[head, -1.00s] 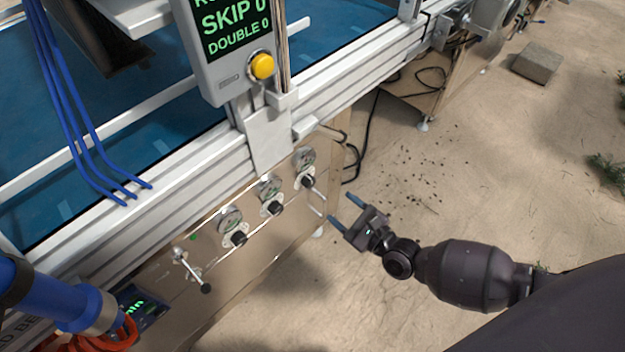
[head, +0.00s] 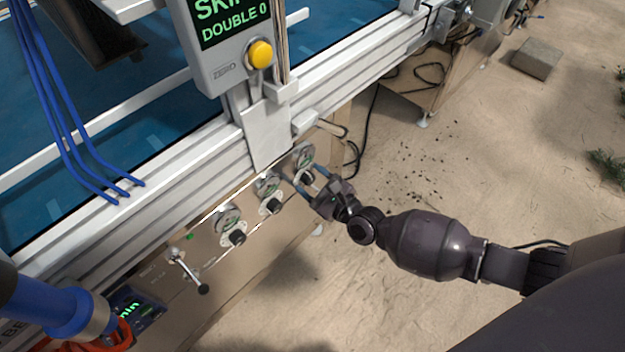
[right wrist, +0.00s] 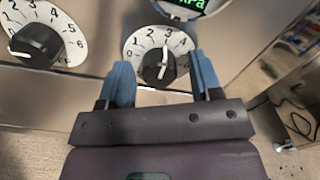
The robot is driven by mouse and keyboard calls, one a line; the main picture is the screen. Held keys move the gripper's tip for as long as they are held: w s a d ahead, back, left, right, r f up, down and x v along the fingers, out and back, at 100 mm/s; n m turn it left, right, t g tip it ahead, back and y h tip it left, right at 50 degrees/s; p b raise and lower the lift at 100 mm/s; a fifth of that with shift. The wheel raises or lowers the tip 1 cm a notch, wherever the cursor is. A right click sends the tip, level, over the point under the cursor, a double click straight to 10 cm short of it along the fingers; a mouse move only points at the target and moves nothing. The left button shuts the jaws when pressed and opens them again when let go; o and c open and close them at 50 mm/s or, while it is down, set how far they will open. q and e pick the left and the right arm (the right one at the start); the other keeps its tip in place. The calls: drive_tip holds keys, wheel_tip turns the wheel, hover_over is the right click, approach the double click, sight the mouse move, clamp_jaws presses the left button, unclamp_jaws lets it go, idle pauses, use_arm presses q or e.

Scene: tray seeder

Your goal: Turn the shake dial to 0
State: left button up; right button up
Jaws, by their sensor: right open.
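A row of black-knobbed dials with white scales runs along the machine's front panel. The rightmost dial stands between the fingers of my right gripper (head: 310,179). In the right wrist view this dial (right wrist: 156,64) shows a black knob, its white mark pointing up near the 3. The open blue fingers (right wrist: 160,62) lie on either side of it; whether they touch it I cannot tell. A second dial (right wrist: 36,44) is to its left, its mark near the 0. No label that names the shake dial is readable. My left gripper is not in view.
Round gauges (head: 228,220) sit above the knobs. A lever with a black ball end (head: 203,288) sticks out at the panel's left. A display box with a yellow button (head: 260,54) hangs above. The sandy floor at right is mostly open, with a grey block (head: 536,58).

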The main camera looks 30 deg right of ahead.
drive_tip(key=c, duration=0.9)
drive_tip(key=shift+c, duration=0.2)
